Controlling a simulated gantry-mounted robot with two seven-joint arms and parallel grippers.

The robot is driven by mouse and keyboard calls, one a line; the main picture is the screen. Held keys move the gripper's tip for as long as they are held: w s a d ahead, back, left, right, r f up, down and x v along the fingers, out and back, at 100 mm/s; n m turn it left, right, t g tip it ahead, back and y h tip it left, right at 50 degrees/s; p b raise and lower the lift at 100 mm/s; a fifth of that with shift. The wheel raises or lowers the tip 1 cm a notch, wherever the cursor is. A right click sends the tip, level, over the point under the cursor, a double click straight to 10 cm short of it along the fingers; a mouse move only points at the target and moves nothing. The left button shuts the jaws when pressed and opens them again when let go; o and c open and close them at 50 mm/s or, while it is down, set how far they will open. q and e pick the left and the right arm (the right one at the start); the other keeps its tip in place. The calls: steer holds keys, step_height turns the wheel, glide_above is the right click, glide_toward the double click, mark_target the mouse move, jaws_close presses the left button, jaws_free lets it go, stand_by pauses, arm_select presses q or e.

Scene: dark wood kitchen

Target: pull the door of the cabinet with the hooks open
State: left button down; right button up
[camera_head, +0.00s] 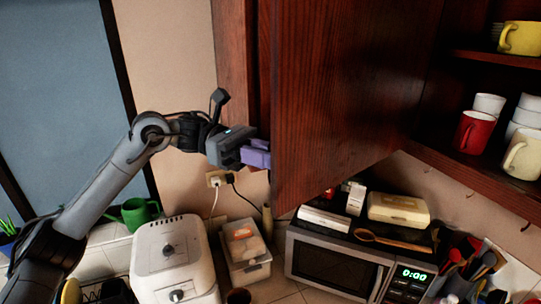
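The dark red wood cabinet door (345,95) stands swung outward, and its broad face fills the upper middle of the view. Its free edge is on the left. To its right is the open cabinet (465,85), with mugs on its shelves and small hooks (526,226) along its underside. My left gripper (257,155), with purple fingers, is at the door's lower left edge. Its fingertips meet that edge in the picture; whether they touch it or pass behind it I cannot tell. The gap between the fingers is not clear. My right gripper is not in view.
Below the door stand a microwave (332,262) with boxes and a wooden spoon on top, a white toaster (172,262) and a clear plastic container (245,255). Utensils crowd the lower right.

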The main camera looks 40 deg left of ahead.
arm_select(q)
steer(key=c, duration=1.2)
jaws_free()
steer(key=shift+a, duration=0.1)
steer(key=shift+s+a, duration=0.2)
steer(key=shift+a, duration=2.45)
steer(key=shift+s+a, duration=0.15)
steer(key=shift+a, duration=2.5)
